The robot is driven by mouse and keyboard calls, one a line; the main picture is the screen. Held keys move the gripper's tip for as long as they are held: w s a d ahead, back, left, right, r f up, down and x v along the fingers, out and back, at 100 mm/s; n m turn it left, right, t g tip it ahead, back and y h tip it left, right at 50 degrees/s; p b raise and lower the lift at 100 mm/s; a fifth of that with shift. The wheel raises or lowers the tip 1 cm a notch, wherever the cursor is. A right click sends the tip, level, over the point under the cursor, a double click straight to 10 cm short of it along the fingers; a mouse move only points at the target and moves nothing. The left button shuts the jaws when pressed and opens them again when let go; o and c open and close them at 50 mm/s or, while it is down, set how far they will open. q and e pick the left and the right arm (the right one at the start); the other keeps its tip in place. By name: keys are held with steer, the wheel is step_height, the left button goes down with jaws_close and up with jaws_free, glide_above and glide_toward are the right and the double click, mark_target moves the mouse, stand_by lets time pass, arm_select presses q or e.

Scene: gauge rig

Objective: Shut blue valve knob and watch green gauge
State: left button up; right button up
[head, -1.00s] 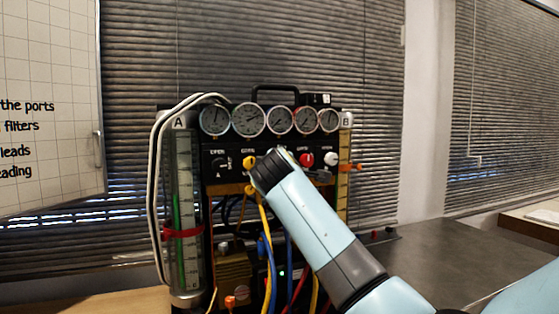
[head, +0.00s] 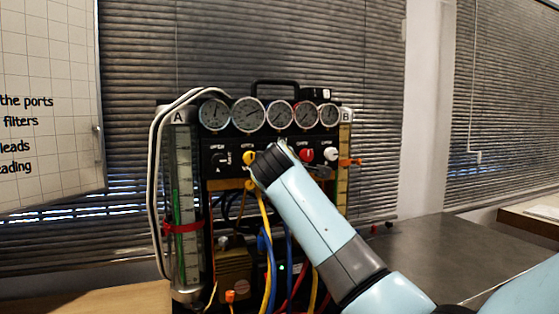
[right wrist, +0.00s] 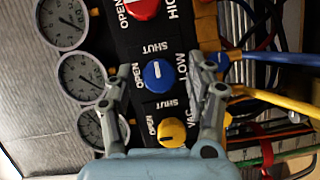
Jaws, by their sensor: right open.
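The blue valve knob (right wrist: 158,76) shows in the right wrist view, on the black panel between a red and a yellow knob. Its white mark points up in the picture, toward the word SHUT; OPEN is printed to its left. My right gripper (right wrist: 163,84) is open, with one finger on each side of the blue knob; I cannot tell whether they touch it. In the head view my right arm covers this knob. Several round gauges (head: 249,114) line the panel top. I cannot tell which is the green gauge. My left gripper is not in view.
The yellow knob (right wrist: 172,132) sits close to the blue one, near my fingers. The red knob (right wrist: 141,8) is above it. Yellow and blue hoses (head: 266,240) hang below the panel. Tube A (head: 183,240), with a green column, stands left. The grey counter (head: 440,255) at right has clear room.

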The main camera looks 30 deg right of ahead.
steer(key=v, duration=1.1)
steer(key=shift+s+a, duration=0.2)
steer(key=shift+s, duration=0.15)
